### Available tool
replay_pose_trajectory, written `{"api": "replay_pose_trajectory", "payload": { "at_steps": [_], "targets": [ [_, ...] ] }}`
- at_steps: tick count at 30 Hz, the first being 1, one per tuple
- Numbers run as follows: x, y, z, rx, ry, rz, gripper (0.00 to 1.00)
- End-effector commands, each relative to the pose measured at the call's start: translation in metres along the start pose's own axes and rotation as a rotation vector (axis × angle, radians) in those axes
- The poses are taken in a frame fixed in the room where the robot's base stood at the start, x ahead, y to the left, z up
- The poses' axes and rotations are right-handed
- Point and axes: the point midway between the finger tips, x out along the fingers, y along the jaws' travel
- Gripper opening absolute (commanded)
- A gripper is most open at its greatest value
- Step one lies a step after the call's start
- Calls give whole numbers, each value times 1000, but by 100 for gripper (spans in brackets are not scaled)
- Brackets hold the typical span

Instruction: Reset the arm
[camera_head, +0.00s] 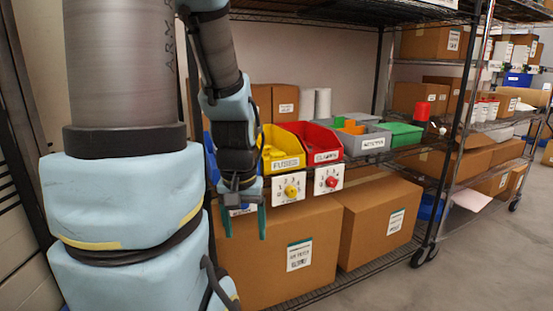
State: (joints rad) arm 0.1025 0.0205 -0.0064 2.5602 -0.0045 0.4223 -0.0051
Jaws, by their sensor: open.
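My gripper (243,222) hangs at the end of my arm, left of the picture's middle. Its two teal fingers point down and stand apart, open, with nothing between them. It is in front of the shelf, left of a white panel with a yellow knob (290,190). A second white panel with a red knob (331,181) sits just right of that one. The wrist hides part of the shelf edge and what is behind it.
A yellow bin (284,161), a red bin (325,156), a grey bin (374,146) and a green bin (404,133) line the shelf. Two large cardboard boxes (270,262) (365,228) stand below. A dark rack post (452,140) rises at right. Grey floor (490,265) is clear at right.

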Motion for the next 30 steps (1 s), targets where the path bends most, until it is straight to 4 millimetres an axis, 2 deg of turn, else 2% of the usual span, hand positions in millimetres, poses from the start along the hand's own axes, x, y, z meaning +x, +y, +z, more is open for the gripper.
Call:
{"api": "replay_pose_trajectory", "payload": {
  "at_steps": [1,3,9,12,17,30],
  "targets": [
    [-32,0,-4,0,0,0,75],
    [-53,0,-8,0,0,0,75],
    [-105,0,-15,0,0,0,75],
    [-122,0,-17,0,0,0,75],
    [-132,1,-18,0,0,0,75],
    [-132,0,-18,0,0,0,75]
  ]
}}
